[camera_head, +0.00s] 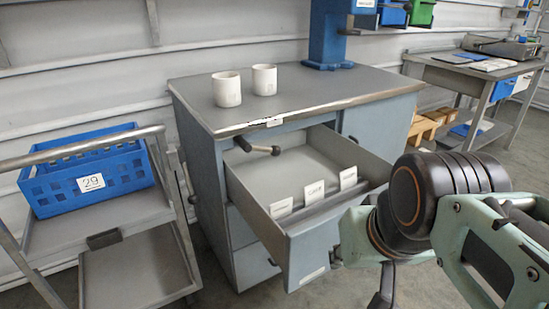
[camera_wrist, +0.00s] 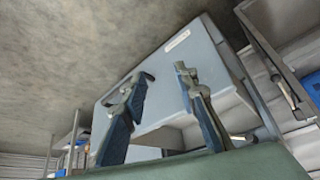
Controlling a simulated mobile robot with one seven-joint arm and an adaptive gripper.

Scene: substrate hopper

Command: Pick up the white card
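Three small white cards stand in the open drawer (camera_head: 310,165). One is at the left (camera_head: 281,207), one in the middle (camera_head: 314,190) and one at the right (camera_head: 348,178), in a row along a dark bar behind the drawer front. Their print is too small to read. My gripper shows in the wrist view (camera_wrist: 163,74) with its two fingers apart and nothing seen between them. It is close to the grey-blue drawer front, outside the drawer. In the head view my arm hides most of it. No card can be made out in the wrist view.
The cabinet (camera_head: 205,145) carries two white cups (camera_head: 227,89) (camera_head: 264,80) and a blue stand (camera_head: 328,35) on top. A black-handled tool (camera_head: 255,147) sticks out over the drawer's back left. A cart with a blue crate (camera_head: 88,172) stands at the left, and a workbench (camera_head: 465,75) at the right.

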